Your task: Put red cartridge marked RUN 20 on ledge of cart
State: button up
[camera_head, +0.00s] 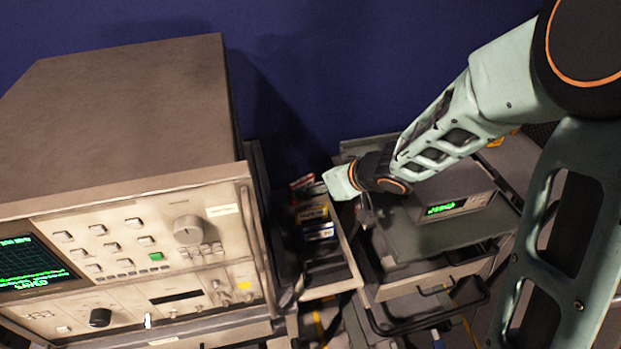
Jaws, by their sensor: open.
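A small red-and-white cartridge (302,183) sits at the far end of a narrow dark tray between the big instrument and the cart. Its marking is too small to read, so I cannot tell whether it says RUN 20. The cart (430,237) stands to the right, with a grey-green top. Which part of it is the ledge is unclear. My gripper (364,212) is partly hidden below my pale green wrist, between the tray and the cart. It is open, to the right of the cartridges. I see nothing held in it.
In the tray (346,262), a yellow cartridge (312,213) and a blue-and-white cartridge (319,233) lie nearer than the red one. A large beige instrument (130,130) fills the left. A small box with a green display (455,207) stands on the cart. My arm spans the right.

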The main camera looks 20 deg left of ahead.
jog(key=p+v, duration=0.1)
jog(key=v, duration=0.4)
jog(key=shift+s+p, duration=0.15)
jog(key=shift+p, duration=0.2)
